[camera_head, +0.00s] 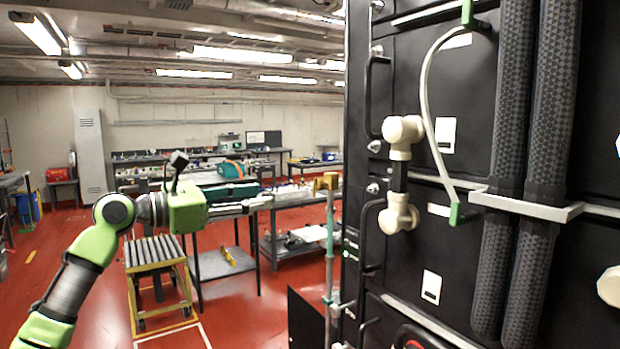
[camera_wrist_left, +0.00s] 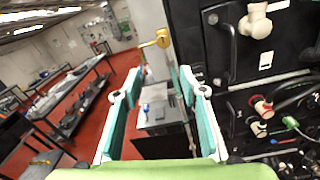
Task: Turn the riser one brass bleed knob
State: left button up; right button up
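The brass knob (camera_head: 327,182) sits on top of a slim pale riser pipe (camera_head: 330,245), just left of the tall black rack. In the left wrist view the brass knob (camera_wrist_left: 160,39) shows at the top, beyond the fingertips. My left gripper (camera_head: 264,202) reaches in from the left at about the knob's height, with its fingers pointing right toward it. A gap shows between the fingertips and the knob. In the left wrist view the teal-padded fingers of this gripper (camera_wrist_left: 158,85) stand apart, with nothing between them. My right gripper is not in view.
The black rack (camera_head: 400,270) fills the right side, with protruding handles (camera_head: 367,235), cream pipe fittings (camera_head: 400,215) and thick dark hoses (camera_head: 500,130). Workbenches (camera_head: 290,205) and a yellow roller cart (camera_head: 155,252) stand behind. Red floor (camera_head: 250,315) is open at the lower middle.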

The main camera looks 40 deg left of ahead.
pick_arm(q)
jog(key=r, duration=0.1)
jog(key=p, duration=0.9)
send_near(316, 184)
jog(key=x, duration=0.7)
jog(key=shift+w+d+r, duration=0.1)
jog(key=shift+w+r, duration=0.1)
jog(key=shift+r, duration=0.05)
jog(key=shift+w+d+f, duration=0.2)
jog(key=shift+w+f, duration=0.05)
jog(key=shift+w, duration=0.2)
jog(key=c, duration=1.1)
